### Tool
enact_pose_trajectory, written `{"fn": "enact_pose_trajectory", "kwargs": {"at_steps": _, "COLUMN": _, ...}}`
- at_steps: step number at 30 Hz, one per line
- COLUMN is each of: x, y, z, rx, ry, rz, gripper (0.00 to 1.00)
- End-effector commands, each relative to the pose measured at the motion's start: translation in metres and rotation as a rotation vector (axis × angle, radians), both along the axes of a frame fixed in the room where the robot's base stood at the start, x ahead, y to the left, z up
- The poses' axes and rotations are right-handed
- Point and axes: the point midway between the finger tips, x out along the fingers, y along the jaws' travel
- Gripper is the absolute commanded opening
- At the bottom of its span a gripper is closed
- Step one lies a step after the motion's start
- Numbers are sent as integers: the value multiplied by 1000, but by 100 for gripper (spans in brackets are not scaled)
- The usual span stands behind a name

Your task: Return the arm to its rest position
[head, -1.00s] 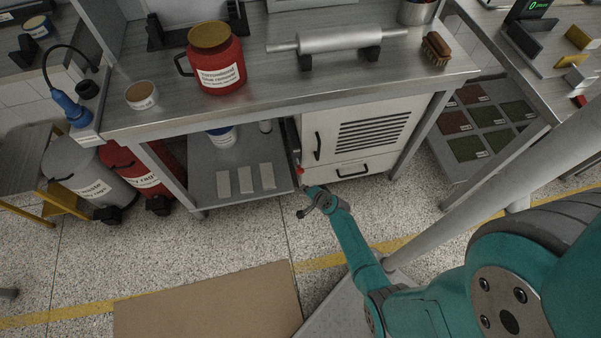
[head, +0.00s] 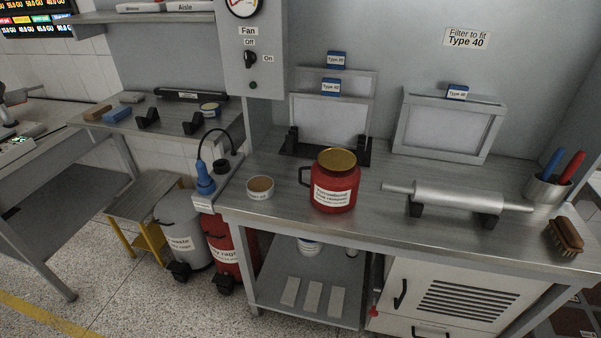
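My arm and gripper are not in the head view now, so their pose and whether the gripper is open are hidden. The view faces a metal workbench (head: 285,205). On it stand a red container with a gold lid (head: 335,181), a small round tub (head: 260,188) and a metal roller on a stand (head: 456,196). A wooden brush (head: 565,236) lies near the right edge.
Framed filters (head: 449,123) stand at the back of the bench. A fan switch box (head: 252,47) is on the wall. A grey bin (head: 184,227) and a red bin (head: 222,245) stand left of the bench. Open speckled floor (head: 135,290) shows at lower left.

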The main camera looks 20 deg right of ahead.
Motion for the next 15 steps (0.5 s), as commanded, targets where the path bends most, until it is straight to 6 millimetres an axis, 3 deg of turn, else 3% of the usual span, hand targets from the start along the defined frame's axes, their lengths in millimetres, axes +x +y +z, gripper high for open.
{"fn": "enact_pose_trajectory", "kwargs": {"at_steps": 4, "x": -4, "y": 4, "z": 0, "rx": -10, "ry": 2, "rz": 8, "gripper": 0}}
{"fn": "enact_pose_trajectory", "kwargs": {"at_steps": 7, "x": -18, "y": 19, "z": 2, "rx": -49, "ry": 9, "rz": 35, "gripper": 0}}
{"fn": "enact_pose_trajectory", "kwargs": {"at_steps": 15, "x": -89, "y": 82, "z": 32, "rx": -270, "ry": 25, "rz": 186, "gripper": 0}}
